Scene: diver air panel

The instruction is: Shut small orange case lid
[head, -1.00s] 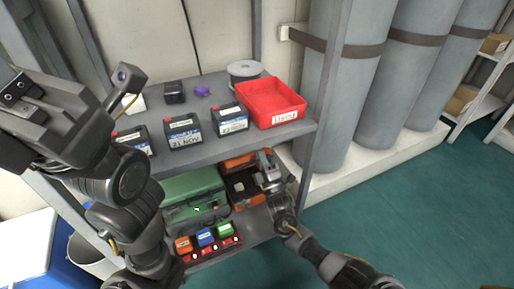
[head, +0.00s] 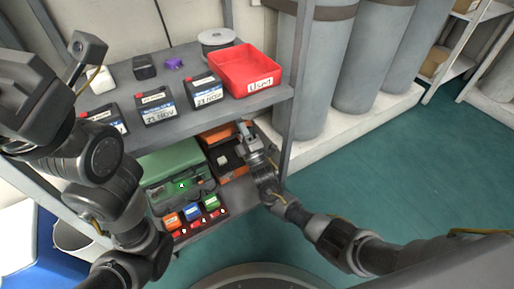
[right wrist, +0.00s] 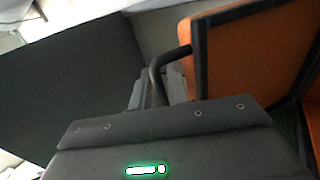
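The small orange case (head: 228,171) sits on the lower shelf with its lid (head: 221,133) raised at the back, showing a dark inside with a small pale item. In the right wrist view the orange lid panel (right wrist: 258,48) with its dark edge stands close in front of my gripper. My right gripper (head: 246,132) is at the right side of the case, near the lid; I cannot tell whether it touches it. Its fingers (right wrist: 160,78) are mostly hidden behind its own housing. My left gripper (head: 28,85) is high at the left, away from the case, its fingertips unclear.
A green case (head: 172,168) stands left of the orange one, with a red tray (head: 204,226) of small coloured boxes in front. The upper shelf (head: 185,116) overhangs, carrying batteries and a red bin (head: 243,72). A shelf post (head: 290,135) stands close right of my right gripper.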

